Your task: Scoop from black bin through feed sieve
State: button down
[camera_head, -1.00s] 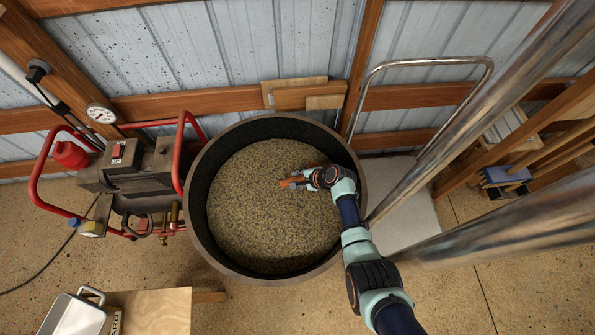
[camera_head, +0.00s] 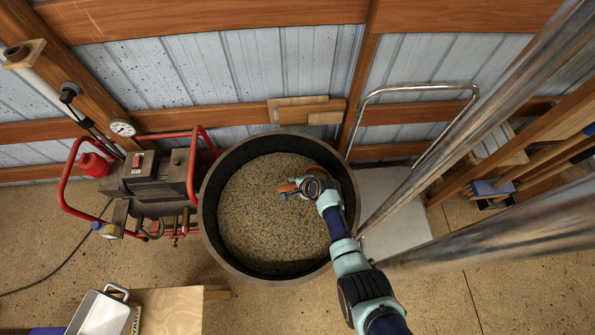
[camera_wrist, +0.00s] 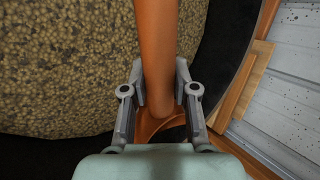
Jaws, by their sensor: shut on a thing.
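The black bin (camera_head: 207,212) is a large round tub with grainy tan feed (camera_head: 255,225) in it. My gripper (camera_head: 308,187) is over the right part of the bin. In the wrist view my gripper (camera_wrist: 160,90) is shut on an orange handle (camera_wrist: 156,40), with one finger on each side. In the head view the orange scoop (camera_head: 287,188) points left from the gripper, above or at the feed. The scoop's bowl is not clearly seen, so I cannot tell whether it holds feed. No feed sieve can be made out.
A red-framed compressor (camera_head: 150,185) stands left of the bin. A metal pan (camera_head: 98,313) and a wooden tabletop (camera_head: 172,310) are at the lower left. A pale platform cart (camera_head: 395,205) with a metal handle stands right of the bin, near the steel posts.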

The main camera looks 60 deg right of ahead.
aim_at(281, 189)
jog(key=shift+w+a+r+p, duration=0.1)
jog(key=shift+a+r+p, duration=0.05)
jog(key=shift+r+p, duration=0.4)
jog(key=shift+w+a+r+p, duration=0.15)
jog(key=shift+r+p, duration=0.25)
jog(key=shift+r, duration=0.2)
jog(key=shift+g+h, duration=0.3)
jog(key=shift+h, duration=0.3)
jog(key=a+r+p, duration=0.1)
jog(key=w+a+r+p, duration=0.1)
jog(key=p, duration=0.1)
jog(key=a+r+p, duration=0.1)
jog(key=shift+w+r+p, duration=0.2)
jog(key=shift+w+p, duration=0.1)
jog(key=shift+p, duration=0.1)
jog(key=shift+w+a+r+n+h+p, duration=0.15)
jog(key=shift+w+a+r+p, duration=0.1)
jog(key=shift+a+p, duration=0.15)
jog(key=shift+w+a+r+n+h+p, duration=0.15)
jog(key=shift+a+r+p, duration=0.1)
jog(key=shift+a+p, duration=0.15)
jog(key=c, duration=1.4)
grip_release()
grip_shut()
jog(key=w+a+r+m+t+y, duration=0.1)
jog(key=w+a+r+t+y, duration=0.1)
jog(key=a+r, duration=0.3)
jog(key=shift+w+a+r+m+y, duration=0.35)
jog(key=shift+w+r+y, duration=0.15)
jog(key=shift+r+y, duration=0.35)
